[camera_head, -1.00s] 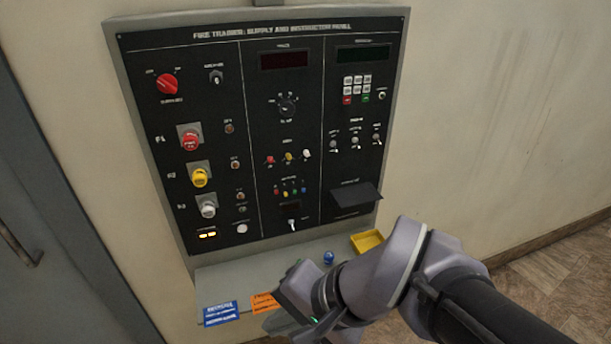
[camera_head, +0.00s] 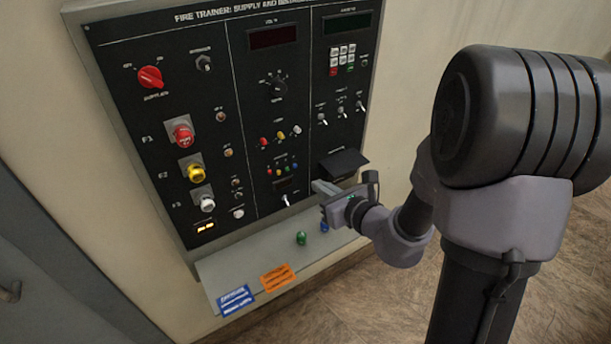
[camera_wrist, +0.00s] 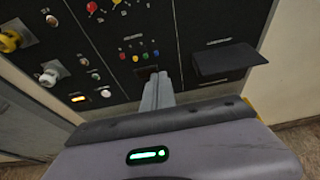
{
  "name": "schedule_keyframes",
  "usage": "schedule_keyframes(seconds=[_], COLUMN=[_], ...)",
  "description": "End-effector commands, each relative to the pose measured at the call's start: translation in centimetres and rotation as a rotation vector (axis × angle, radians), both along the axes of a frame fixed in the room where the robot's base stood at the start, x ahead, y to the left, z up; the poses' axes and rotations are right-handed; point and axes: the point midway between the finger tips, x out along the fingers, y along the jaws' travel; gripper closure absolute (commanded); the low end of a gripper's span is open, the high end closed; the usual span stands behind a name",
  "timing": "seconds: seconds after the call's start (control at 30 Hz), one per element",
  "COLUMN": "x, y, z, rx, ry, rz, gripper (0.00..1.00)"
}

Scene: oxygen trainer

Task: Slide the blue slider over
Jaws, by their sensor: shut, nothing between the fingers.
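The blue slider (camera_head: 295,166) is the small blue knob at the right end of a short row of coloured sliders in the panel's middle column. It also shows in the wrist view (camera_wrist: 155,53), just above my fingertips. My gripper (camera_head: 318,187) is shut and empty, in front of the panel and below and to the right of the slider. In the wrist view its fingers (camera_wrist: 158,88) point up toward the row and cover part of the panel below it. A gap seems to remain between the fingertips and the slider.
A black ledge (camera_head: 342,163) juts from the panel right of my gripper. A small toggle (camera_head: 286,200) sits below the row. Red, yellow and white knobs are above it. The grey shelf (camera_head: 235,272) below holds a green knob (camera_head: 301,238), a blue knob (camera_head: 324,227) and labels.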

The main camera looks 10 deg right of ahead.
Motion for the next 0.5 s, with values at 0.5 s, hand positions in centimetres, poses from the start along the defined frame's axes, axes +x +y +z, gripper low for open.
schedule_keyframes(seconds=[0.5], x=[7.9], y=[2.6], z=[-3.1], rx=[0.000], ry=[0.000], rz=[0.002], gripper=[1.00])
